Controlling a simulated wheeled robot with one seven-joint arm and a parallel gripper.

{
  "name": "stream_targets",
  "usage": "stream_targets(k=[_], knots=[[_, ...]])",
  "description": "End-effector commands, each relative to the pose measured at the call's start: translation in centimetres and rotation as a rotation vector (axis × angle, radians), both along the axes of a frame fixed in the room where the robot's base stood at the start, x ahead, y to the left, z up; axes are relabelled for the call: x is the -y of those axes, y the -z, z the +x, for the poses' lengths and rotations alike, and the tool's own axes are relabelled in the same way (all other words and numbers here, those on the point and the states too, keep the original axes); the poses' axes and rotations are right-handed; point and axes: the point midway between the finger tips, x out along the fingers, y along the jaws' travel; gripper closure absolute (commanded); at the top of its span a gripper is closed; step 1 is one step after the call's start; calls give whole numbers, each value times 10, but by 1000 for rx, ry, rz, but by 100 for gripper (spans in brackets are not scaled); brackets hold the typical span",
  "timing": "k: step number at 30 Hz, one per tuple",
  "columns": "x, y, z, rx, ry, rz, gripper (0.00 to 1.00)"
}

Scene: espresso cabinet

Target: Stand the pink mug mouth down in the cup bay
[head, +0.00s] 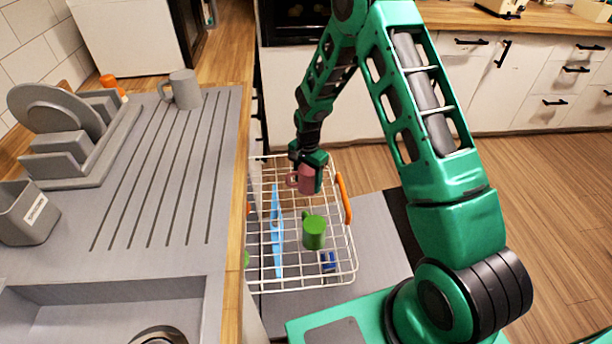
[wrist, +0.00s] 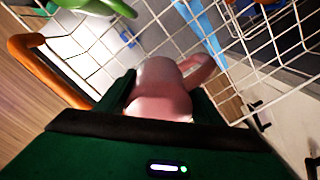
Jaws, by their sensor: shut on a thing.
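The pink mug (head: 304,182) is in my gripper (head: 310,163), over the far part of the white wire basket (head: 352,262). Its handle points left in the head view. The wrist view shows the pink mug (wrist: 160,82) between the dark fingers of my gripper (wrist: 165,105), with its handle to the upper right. I cannot tell which way its mouth faces, or whether it touches the basket. A light blue divider (head: 276,232) runs lengthwise in the basket. A cup bay is not clearly marked.
A green mug (head: 314,232) and a small blue item (head: 328,262) are in the basket, right of the divider. An orange handle (head: 344,198) is on its right rim. A grey mug (head: 184,90) and a dish rack (head: 75,140) stand on the drainboard at left.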

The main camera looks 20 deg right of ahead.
Motion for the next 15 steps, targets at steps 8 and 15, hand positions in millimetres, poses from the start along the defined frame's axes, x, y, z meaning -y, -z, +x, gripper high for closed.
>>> stream_targets(k=[8, 15], knots=[[-1, 29, 0, -1, -1, 0, 75], [-1, 49, -1, -1, -2, 0, 75]])
